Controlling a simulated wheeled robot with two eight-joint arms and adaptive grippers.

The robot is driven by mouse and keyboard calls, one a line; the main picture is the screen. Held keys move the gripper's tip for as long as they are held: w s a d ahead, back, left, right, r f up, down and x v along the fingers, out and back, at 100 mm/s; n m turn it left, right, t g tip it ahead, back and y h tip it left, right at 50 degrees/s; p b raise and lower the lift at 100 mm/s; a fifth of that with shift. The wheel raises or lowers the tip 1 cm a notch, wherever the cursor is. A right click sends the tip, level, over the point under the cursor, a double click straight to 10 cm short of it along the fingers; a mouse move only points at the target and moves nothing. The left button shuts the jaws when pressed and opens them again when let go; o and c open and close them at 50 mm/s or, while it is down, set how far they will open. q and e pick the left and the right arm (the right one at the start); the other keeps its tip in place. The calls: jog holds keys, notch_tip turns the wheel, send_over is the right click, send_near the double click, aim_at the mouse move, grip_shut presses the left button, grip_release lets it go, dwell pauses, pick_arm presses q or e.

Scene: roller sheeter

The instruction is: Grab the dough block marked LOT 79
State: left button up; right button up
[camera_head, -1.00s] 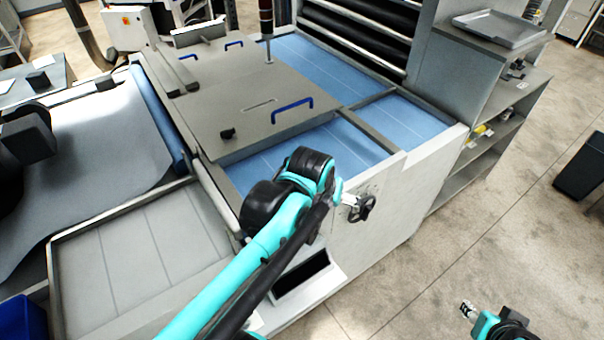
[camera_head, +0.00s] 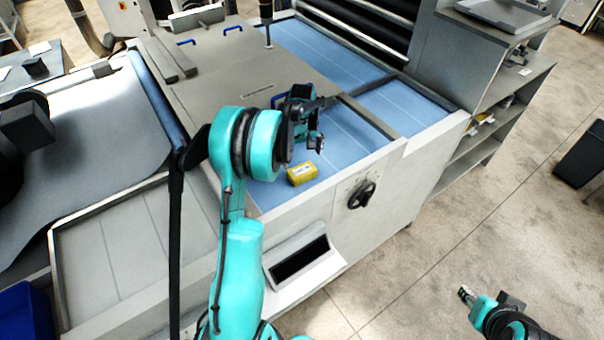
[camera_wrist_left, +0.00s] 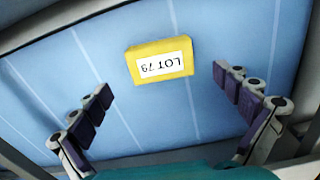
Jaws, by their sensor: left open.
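The dough block (camera_head: 302,174) is a small yellow box lying on the blue bed near the front edge of the machine. In the left wrist view the block (camera_wrist_left: 159,75) shows a white label reading LOT 79, upside down. My left gripper (camera_head: 318,143) is above and just behind the block in the head view. In the left wrist view its fingers (camera_wrist_left: 161,84) are spread wide and empty, with the block beyond and between them, apart from both. My right gripper (camera_head: 467,295) is over the floor at lower right, too small to read.
A grey cover plate (camera_head: 235,85) with blue handles lies over part of the blue bed. A front wall with a black hand knob (camera_head: 362,194) edges the bed. A grey divider crosses the bed to the right. The bed around the block is clear.

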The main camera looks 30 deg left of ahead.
aim_at(302, 170)
pick_arm(q)
notch_tip(302, 170, down, 7)
jog(key=shift+w+a+r, duration=0.1)
jog(key=shift+a, duration=0.05)
jog(key=shift+r, duration=0.1)
jog(key=c, duration=1.2)
